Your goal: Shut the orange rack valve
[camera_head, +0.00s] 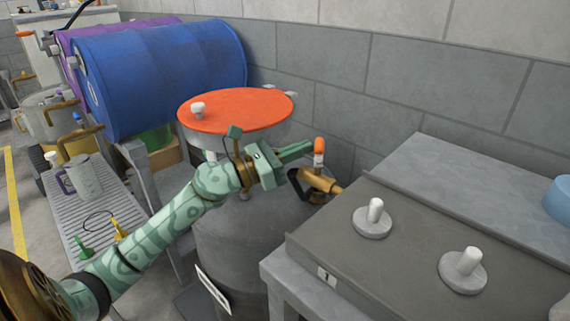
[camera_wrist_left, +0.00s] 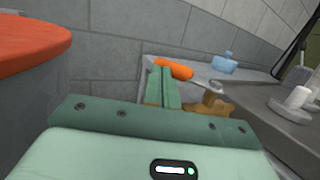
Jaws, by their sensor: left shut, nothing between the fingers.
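An orange-handled brass valve (camera_head: 318,181) sits right of centre in the head view, between the grey drum and the grey bench. Its orange grip (camera_head: 319,145) stands up above a pale stem. In the left wrist view the orange grip (camera_wrist_left: 177,69) shows just beyond and right of the fingertips, with brass (camera_wrist_left: 212,106) below right. My left gripper (camera_head: 309,147) is shut and empty, its green fingers pointing at the left side of the grip. The fingers also show together in the wrist view (camera_wrist_left: 161,72). Whether they touch the grip I cannot tell. My right gripper is not in view.
A grey drum (camera_head: 235,245) stands below my arm, under a round orange top (camera_head: 240,108). Blue (camera_head: 165,75) and purple (camera_head: 75,40) drums lie behind left. The grey bench (camera_head: 420,230) with white knobs is right.

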